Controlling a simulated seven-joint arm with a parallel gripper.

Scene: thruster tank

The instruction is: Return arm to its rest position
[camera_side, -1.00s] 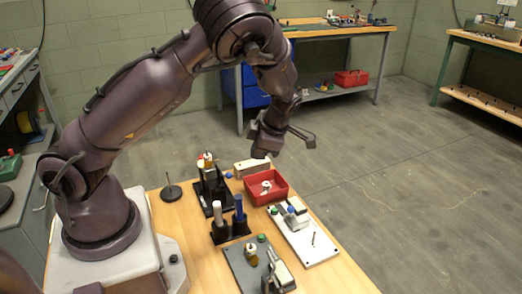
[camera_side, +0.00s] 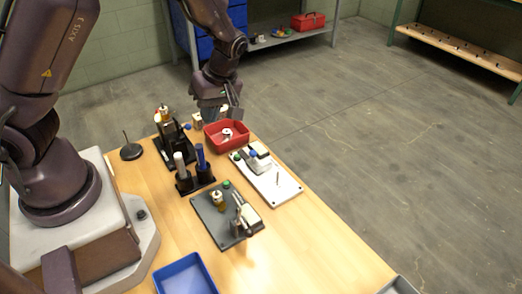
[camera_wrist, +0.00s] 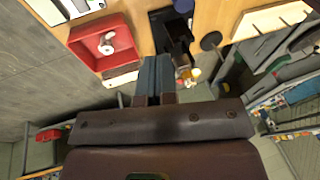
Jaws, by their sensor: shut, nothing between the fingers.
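My gripper (camera_side: 213,112) hangs from my arm above the far end of the wooden table in the side view, just behind and left of the red bin (camera_side: 222,145). In the wrist view its two grey-blue fingers (camera_wrist: 155,62) lie side by side, shut, with nothing between them. The red bin also shows in the wrist view (camera_wrist: 80,42), to the left of the fingers, with a white round part (camera_wrist: 106,43) in it. The fingers appear apart from the bin.
A black stand (camera_side: 175,150) and a holder with a white and a blue cylinder (camera_side: 201,157) stand left of the bin. A grey plate (camera_side: 214,224), a white plate (camera_side: 284,190) and a blue tray (camera_side: 185,275) lie nearer. The table's front right is clear.

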